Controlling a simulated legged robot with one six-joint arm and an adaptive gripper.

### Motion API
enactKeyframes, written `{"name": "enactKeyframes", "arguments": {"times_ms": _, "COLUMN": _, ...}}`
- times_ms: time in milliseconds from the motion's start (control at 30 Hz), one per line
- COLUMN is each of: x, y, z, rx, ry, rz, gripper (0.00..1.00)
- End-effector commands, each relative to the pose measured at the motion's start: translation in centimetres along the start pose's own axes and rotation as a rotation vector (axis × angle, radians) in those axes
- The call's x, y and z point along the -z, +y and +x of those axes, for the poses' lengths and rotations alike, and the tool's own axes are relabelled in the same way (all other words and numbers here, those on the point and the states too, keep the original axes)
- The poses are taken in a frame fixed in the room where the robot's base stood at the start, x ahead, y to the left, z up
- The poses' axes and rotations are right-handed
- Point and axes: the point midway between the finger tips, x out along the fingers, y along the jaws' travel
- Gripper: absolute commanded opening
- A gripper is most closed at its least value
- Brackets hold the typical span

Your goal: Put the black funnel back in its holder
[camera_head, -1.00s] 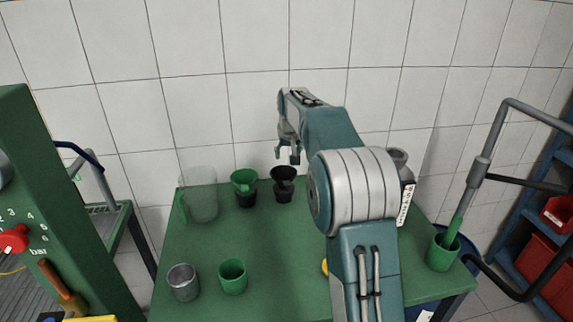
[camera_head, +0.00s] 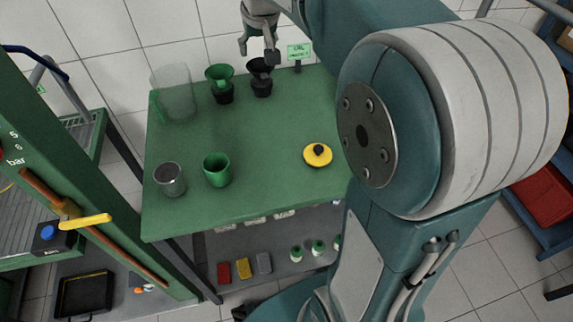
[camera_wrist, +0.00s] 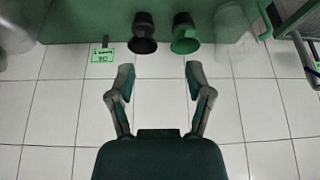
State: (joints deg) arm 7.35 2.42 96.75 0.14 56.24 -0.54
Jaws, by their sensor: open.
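The black funnel (camera_head: 259,68) appears to stand upright in a dark round holder (camera_head: 262,89) at the back of the green table (camera_head: 270,115); dark on dark makes their border hard to see. The funnel also shows at the top of the wrist view (camera_wrist: 143,46). My gripper (camera_head: 257,52) is open and empty, just above and behind the black funnel in the head view.
A green funnel (camera_head: 219,74) in a dark holder stands left of the black one. A clear jug (camera_head: 173,95) is at the back left. A small sign (camera_head: 299,52) is right of the funnel.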

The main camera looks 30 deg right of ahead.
Motion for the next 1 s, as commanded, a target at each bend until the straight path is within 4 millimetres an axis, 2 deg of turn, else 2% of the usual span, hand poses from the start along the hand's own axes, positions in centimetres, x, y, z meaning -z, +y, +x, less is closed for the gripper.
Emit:
{"name": "enactKeyframes", "arguments": {"times_ms": 33, "x": -1.4, "y": -0.4, "z": -1.0, "rx": 0.003, "ry": 0.006, "rz": -0.007, "gripper": 0.66}}
{"name": "enactKeyframes", "arguments": {"times_ms": 200, "x": -6.1, "y": -1.4, "z": -3.2, "rx": 0.013, "ry": 0.018, "rz": -0.027, "gripper": 0.66}}
{"name": "enactKeyframes", "arguments": {"times_ms": 433, "x": -12.9, "y": -2.4, "z": -5.1, "rx": 0.026, "ry": 0.034, "rz": -0.054, "gripper": 0.66}}
{"name": "enactKeyframes", "arguments": {"times_ms": 633, "x": -19.0, "y": -2.9, "z": -5.6, "rx": 0.039, "ry": 0.047, "rz": -0.077, "gripper": 0.66}}
{"name": "enactKeyframes", "arguments": {"times_ms": 800, "x": -23.8, "y": -3.1, "z": -5.2, "rx": 0.049, "ry": 0.059, "rz": -0.096, "gripper": 0.66}}
{"name": "enactKeyframes", "arguments": {"times_ms": 900, "x": -25.7, "y": -3.1, "z": -4.9, "rx": 0.052, "ry": 0.062, "rz": -0.102, "gripper": 0.66}}
{"name": "enactKeyframes", "arguments": {"times_ms": 1000, "x": -26.8, "y": -3.1, "z": -4.6, "rx": 0.054, "ry": 0.064, "rz": -0.106, "gripper": 0.66}}
